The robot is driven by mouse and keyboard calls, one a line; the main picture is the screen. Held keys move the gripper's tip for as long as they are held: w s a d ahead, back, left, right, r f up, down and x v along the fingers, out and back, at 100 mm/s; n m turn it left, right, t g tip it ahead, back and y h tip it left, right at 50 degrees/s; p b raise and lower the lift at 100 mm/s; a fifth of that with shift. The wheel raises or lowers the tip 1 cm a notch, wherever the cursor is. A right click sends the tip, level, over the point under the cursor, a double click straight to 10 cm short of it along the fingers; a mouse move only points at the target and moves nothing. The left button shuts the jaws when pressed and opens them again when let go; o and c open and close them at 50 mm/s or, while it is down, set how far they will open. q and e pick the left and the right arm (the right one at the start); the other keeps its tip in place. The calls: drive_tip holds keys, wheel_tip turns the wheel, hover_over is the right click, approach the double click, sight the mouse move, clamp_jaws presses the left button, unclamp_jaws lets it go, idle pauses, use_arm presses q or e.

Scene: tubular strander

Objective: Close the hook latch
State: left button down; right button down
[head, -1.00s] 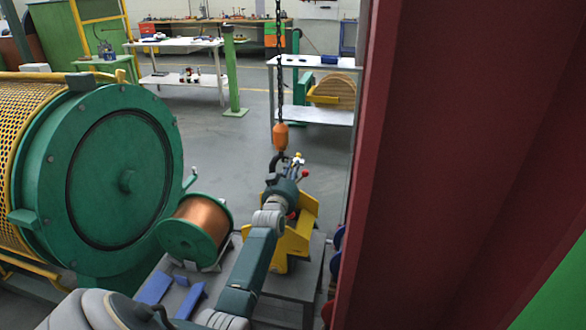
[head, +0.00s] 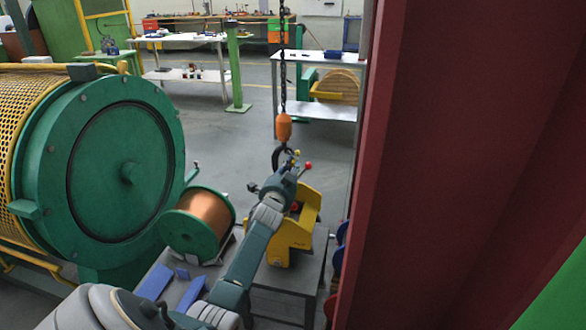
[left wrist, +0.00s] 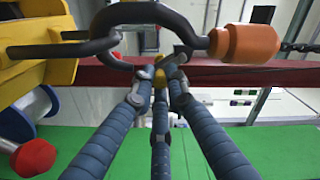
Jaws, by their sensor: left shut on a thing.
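The black hook (head: 277,157) hangs on a chain below an orange weight (head: 284,127) in the head view. In the left wrist view the hook (left wrist: 140,14) curves across the top, beside the orange weight (left wrist: 245,43). My left gripper (left wrist: 160,72) has its three blue-wrapped fingers closed together at the hook's opening, on a small latch piece (left wrist: 174,60) there. The fingertips cover part of the latch, so I cannot tell whether it meets the hook tip. In the head view my left gripper (head: 291,165) is right beside the hook. My right gripper is not in view.
A yellow stand (head: 300,228) sits on a grey table under my left arm. A copper spool (head: 205,215) and blue blocks (head: 155,282) are to its left. A large green drum (head: 120,170) stands at left. A dark red beam (head: 450,160) fills the right side.

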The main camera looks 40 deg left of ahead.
use_arm(q)
drive_tip(key=shift+s+a+f+m+b, duration=0.2)
drive_tip(key=shift+a+m+b, duration=0.1)
drive_tip(key=shift+m, duration=0.6)
drive_tip(key=c, duration=1.7)
unclamp_jaws()
drive_tip(key=shift+c, duration=0.2)
drive_tip(key=v, duration=1.2)
